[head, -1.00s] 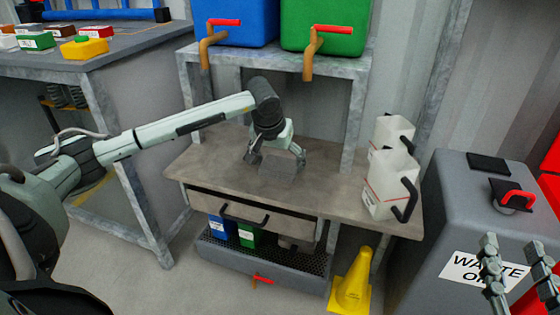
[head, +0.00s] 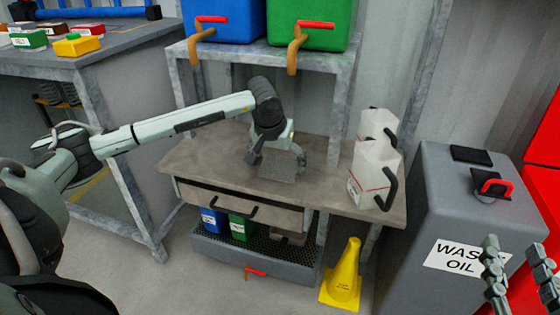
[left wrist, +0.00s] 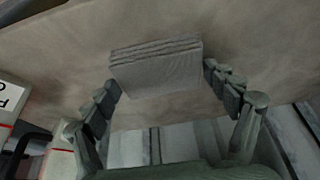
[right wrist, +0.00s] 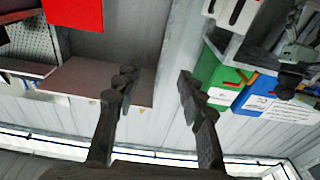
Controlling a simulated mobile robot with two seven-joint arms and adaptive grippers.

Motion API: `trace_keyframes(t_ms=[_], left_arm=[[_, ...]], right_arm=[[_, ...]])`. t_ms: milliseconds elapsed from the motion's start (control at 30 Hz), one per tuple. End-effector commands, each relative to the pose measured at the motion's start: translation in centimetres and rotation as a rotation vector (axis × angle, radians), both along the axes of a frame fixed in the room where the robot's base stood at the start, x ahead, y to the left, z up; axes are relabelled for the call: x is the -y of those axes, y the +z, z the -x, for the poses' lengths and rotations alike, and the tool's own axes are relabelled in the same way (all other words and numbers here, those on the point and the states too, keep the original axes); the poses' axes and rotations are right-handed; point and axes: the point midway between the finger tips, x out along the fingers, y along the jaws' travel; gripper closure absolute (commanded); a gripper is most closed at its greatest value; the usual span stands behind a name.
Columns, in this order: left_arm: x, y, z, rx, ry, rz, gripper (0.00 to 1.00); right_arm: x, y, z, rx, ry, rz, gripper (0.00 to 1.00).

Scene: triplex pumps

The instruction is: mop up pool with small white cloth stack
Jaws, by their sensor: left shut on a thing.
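The small cloth stack (head: 279,168), grey-white with layered edges, is on or just above the brown workbench top (head: 212,162). My left gripper (head: 277,158) is around the stack from behind and shut on it. In the left wrist view the stack (left wrist: 158,70) sits between the two fingers, its folded layers facing the top. I cannot tell whether it touches the bench there. No pool stands out clearly on the bench. My right gripper (head: 514,247) is open and empty in front of the grey waste oil tank (head: 425,205); it also shows open in the right wrist view (right wrist: 157,76).
White jugs (head: 373,172) stand at the bench's right end. Blue (head: 217,15) and green (head: 312,22) tanks with red-handled taps sit on the shelf above. A yellow cone (head: 343,275) stands on the floor. The bench's left part is clear.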

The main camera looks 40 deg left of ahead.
Motion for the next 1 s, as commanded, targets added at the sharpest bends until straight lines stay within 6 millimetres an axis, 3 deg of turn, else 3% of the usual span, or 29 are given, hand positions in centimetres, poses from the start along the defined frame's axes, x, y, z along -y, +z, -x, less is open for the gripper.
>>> trace_keyframes(t_ms=[67,167,1000], left_arm=[[-0.1,-0.1,0.1,-0.004,0.002,-0.001,0.45],[-0.2,1.7,0.1,0.001,0.003,-0.003,0.45],[-0.4,3.0,0.3,0.000,0.009,-0.002,0.45]], right_arm=[[0.3,-0.5,-0.2,-0.022,-0.007,0.013,0.60],[0.6,-1.0,-0.3,-0.047,-0.013,0.025,0.60],[2.6,-5.9,-0.3,-0.256,-0.053,0.124,0.60]])
